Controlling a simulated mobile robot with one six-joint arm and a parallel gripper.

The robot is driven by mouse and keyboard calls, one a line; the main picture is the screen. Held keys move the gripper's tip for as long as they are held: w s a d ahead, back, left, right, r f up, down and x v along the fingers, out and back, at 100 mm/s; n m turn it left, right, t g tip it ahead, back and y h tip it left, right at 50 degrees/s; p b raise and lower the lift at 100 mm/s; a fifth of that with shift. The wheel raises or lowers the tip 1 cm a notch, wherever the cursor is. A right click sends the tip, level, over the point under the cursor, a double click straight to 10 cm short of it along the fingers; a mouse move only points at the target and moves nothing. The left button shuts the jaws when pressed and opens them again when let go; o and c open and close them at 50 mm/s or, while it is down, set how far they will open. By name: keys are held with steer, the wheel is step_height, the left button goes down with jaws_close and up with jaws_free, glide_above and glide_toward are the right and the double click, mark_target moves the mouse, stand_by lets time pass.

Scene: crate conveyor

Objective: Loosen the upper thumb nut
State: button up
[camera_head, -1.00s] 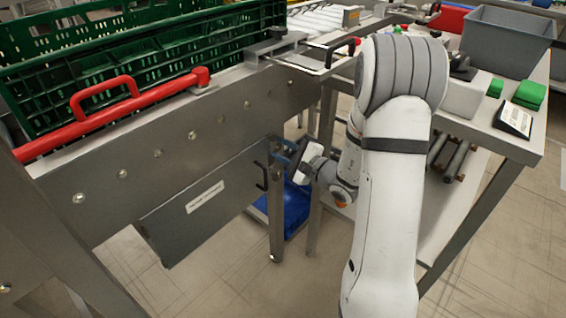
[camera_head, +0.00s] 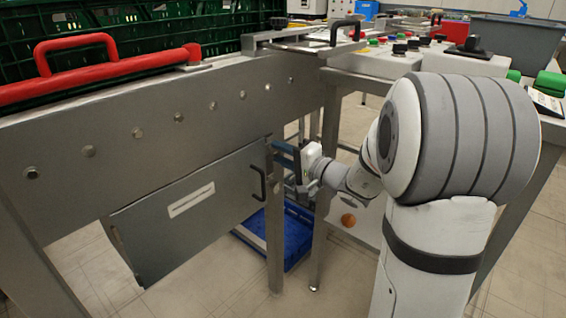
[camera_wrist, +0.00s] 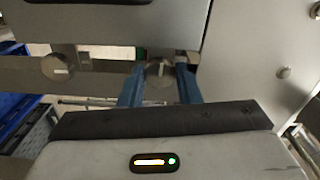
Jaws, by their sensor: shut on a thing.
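The upper thumb nut (camera_wrist: 160,73) is a round grey metal knob with a light mark on its face, in the wrist view. My gripper (camera_wrist: 160,86) has its two blue fingers on either side of this nut and is shut on it. A second, similar thumb nut (camera_wrist: 57,68) is to the left in the wrist view, free of the fingers. In the head view my gripper (camera_head: 286,154) is at the frame post beside the hinged grey panel (camera_head: 190,212); the nuts cannot be made out there.
The panel has a black handle (camera_head: 259,183) close to my gripper. A blue crate (camera_head: 296,236) is on the floor beneath. The conveyor side (camera_head: 150,125) with a red handle (camera_head: 90,75) is above left. A control bench (camera_head: 375,60) stands behind my arm.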

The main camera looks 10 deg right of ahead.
stand_by(0.4)
steer(key=o, duration=1)
steer(key=shift+c, duration=0.2)
steer(key=p+v, duration=0.1)
steer(key=v, duration=0.6)
steer(key=shift+s+d+p, duration=0.25)
steer(key=shift+s+p, duration=0.05)
steer(key=shift+p, duration=0.1)
